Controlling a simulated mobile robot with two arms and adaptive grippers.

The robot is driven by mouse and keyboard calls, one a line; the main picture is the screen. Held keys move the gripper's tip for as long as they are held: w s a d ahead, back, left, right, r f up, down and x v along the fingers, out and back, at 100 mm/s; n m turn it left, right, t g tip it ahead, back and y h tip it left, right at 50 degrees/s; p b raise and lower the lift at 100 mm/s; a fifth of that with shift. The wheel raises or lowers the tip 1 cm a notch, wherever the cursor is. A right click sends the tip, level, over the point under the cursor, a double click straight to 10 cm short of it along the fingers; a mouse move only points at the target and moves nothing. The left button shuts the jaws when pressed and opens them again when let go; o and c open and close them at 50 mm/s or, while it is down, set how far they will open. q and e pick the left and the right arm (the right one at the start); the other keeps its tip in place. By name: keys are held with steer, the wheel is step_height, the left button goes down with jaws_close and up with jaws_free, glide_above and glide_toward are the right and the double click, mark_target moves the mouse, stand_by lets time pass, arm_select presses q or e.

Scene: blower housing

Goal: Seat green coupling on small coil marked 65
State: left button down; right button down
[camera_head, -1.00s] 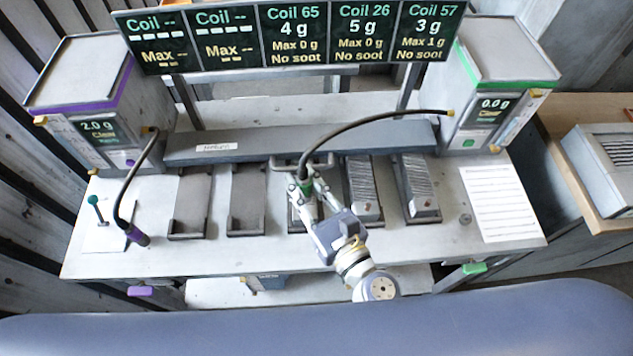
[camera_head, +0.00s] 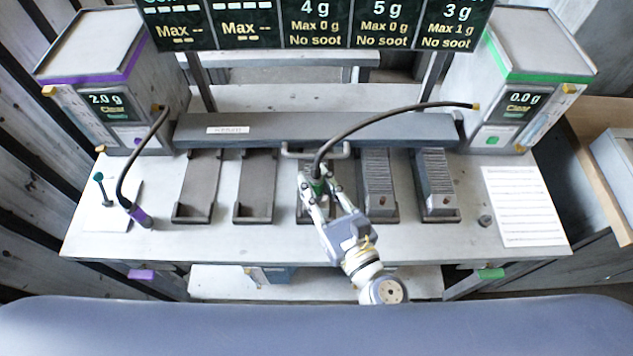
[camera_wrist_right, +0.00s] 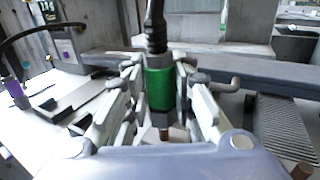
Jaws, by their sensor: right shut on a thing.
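My right gripper (camera_head: 317,188) is shut on the green coupling (camera_wrist_right: 160,88), at the end of a black hose. In the wrist view the coupling stands upright between the fingers, with a dark collar and a copper-coloured tip below it. In the head view the green coupling (camera_head: 318,186) is over the third bay from the left, in line with the display column reading 4 g. The small coil there is mostly hidden by my gripper, and I cannot tell whether the coupling touches it. My left gripper is not in view.
Two ribbed coils (camera_head: 378,185) (camera_head: 436,180) sit in the bays to the right. Two bays (camera_head: 200,183) (camera_head: 255,185) at left are empty. The hose runs to the green-banded unit (camera_head: 520,95). A paper sheet (camera_head: 522,205) lies at right.

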steer(key=shift+f+b, duration=1.4)
steer(key=shift+f, duration=0.05)
steer(key=c, duration=1.3)
jaws_free()
steer(key=v, duration=1.2)
